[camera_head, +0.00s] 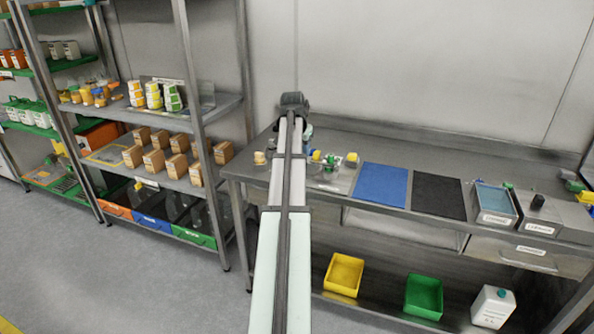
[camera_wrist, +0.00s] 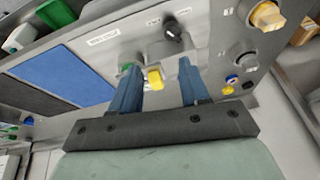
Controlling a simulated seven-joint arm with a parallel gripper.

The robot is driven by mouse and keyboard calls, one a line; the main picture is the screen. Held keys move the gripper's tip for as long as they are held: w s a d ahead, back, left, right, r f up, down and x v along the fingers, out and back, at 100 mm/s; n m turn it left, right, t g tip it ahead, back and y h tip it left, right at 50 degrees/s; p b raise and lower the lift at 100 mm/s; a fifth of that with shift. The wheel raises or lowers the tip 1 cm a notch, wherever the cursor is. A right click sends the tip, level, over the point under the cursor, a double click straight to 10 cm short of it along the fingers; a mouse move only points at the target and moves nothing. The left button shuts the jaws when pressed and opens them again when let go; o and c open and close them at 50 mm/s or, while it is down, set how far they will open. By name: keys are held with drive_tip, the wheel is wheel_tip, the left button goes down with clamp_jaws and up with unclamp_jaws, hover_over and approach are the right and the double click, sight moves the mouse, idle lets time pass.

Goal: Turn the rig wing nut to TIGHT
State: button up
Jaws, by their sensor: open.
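My gripper (camera_wrist: 157,66) is open in the wrist view, its two blue fingers apart over a grey panel (camera_wrist: 110,55). A yellow piece (camera_wrist: 155,78) shows between the fingers, with a green piece (camera_wrist: 127,68) at the left finger. A black round knob (camera_wrist: 173,32) stands just beyond the fingertips, beside small labels too blurred to read. A larger yellow fitting (camera_wrist: 267,15) sits on a round base at the upper right. I cannot tell which part is the wing nut, or any contact. In the head view my arm hides part of the rig area; small yellow-topped fittings (camera_head: 352,158) show beside it.
The steel bench (camera_head: 400,140) carries a blue mat (camera_head: 381,185), a black mat (camera_head: 438,194) and a blue-topped tray (camera_head: 494,200) to the right. Yellow (camera_head: 344,273) and green (camera_head: 424,296) bins sit on the lower shelf. Stocked shelving (camera_head: 190,110) stands left of the bench.

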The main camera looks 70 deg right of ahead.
drive_tip(key=w+d+f+n, duration=0.1)
drive_tip(key=f, duration=0.3)
drive_tip(key=d+f+n, duration=0.2)
drive_tip(key=f, duration=0.2)
drive_tip(key=w+d+f+n+t, duration=0.1)
drive_tip(key=d+f, duration=0.1)
drive_tip(key=f, duration=0.2)
drive_tip(key=shift+w+f, duration=0.35)
drive_tip(key=shift+c, duration=0.4)
drive_tip(key=c, duration=0.7)
